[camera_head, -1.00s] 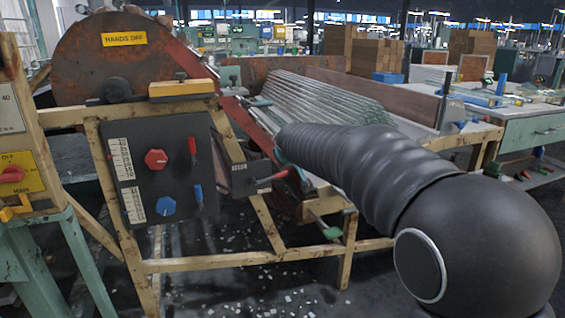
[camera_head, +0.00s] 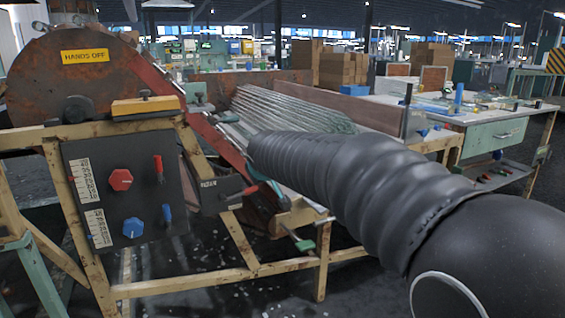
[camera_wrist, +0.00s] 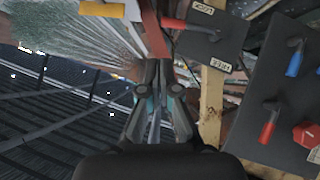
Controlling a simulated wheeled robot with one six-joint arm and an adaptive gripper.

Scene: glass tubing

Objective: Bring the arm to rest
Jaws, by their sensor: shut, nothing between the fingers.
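My gripper (camera_wrist: 159,78) shows in the wrist view with its fingers together and nothing between them. It points at the machine's timber frame, close to the red guard and a black lever box (camera_wrist: 206,40) with a red handle. I cannot tell whether it touches anything. In the head view my black ribbed arm reaches from the lower right toward the machine. It hides most of the gripper there; only a teal bit shows beyond its end.
A black control panel (camera_head: 100,205) with a red knob (camera_head: 120,180), a blue knob (camera_head: 133,227) and levers stands left of my arm. Glass tubes (camera_head: 290,108) lie on the bed behind. A green bench (camera_head: 497,136) stands at right. Glass bits litter the floor.

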